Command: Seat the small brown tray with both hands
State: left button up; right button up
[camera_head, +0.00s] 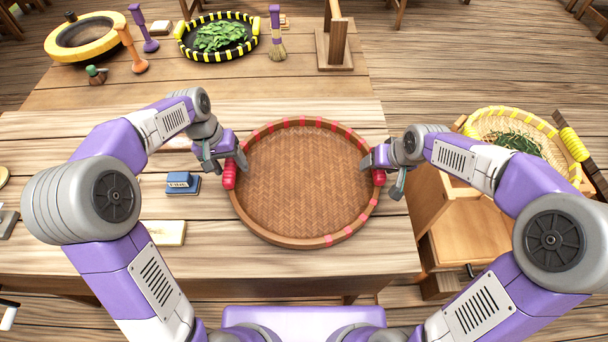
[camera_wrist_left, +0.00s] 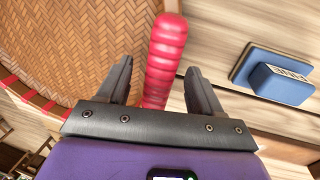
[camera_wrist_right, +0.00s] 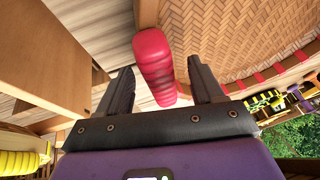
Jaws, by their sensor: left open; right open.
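The small brown tray (camera_head: 305,185) is a round woven tray with red bands on its rim, lying on the wooden table in front of me. It has a red handle on each side. My left gripper (camera_head: 236,166) is open at the left red handle (camera_wrist_left: 166,55), which lies between its fingers in the left wrist view (camera_wrist_left: 163,85). My right gripper (camera_head: 370,164) is open at the right red handle (camera_head: 379,176). In the right wrist view that handle (camera_wrist_right: 153,65) lies between the open fingers (camera_wrist_right: 160,85). I cannot tell whether any finger touches a handle.
A blue block (camera_head: 181,182) sits on the table left of the tray. A yellow-and-black tray of leaves (camera_head: 217,38) and a yellow-rimmed pan (camera_head: 85,37) stand at the back.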

pick_arm(q)
jog(key=shift+d+f, duration=0.1)
jog(key=shift+f, duration=0.45)
pick_arm(e)
jog(key=shift+w+a+f, duration=0.1)
jog(key=shift+w+f, duration=0.1)
jog(key=shift+f, duration=0.35)
pick_arm(q)
grip_shut()
pick_arm(e)
jog(key=shift+r, duration=0.1)
grip_shut()
